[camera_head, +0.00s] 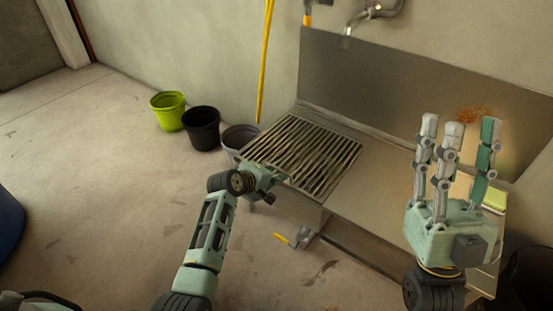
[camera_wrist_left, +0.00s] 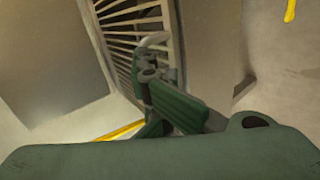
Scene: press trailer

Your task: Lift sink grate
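The sink grate (camera_head: 308,152), a slatted metal panel, lies over the sink basin at the left of the steel counter. My left gripper (camera_head: 264,180) is at the grate's near left corner, and its fingers are largely hidden in the head view. In the left wrist view a finger of my left gripper (camera_wrist_left: 152,75) overlaps the edge of the grate (camera_wrist_left: 140,22). Whether it grips the grate cannot be told. My right gripper (camera_head: 458,150) is above the counter's right part, fingers spread upward, open and empty, away from the grate.
The steel counter (camera_head: 370,192) has a tall backsplash with a rusty stain and a faucet (camera_head: 372,12) above. Green (camera_head: 168,112), black (camera_head: 202,128) and grey (camera_head: 240,137) buckets stand left of the sink. A yellow sponge-like block (camera_head: 494,198) is at right.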

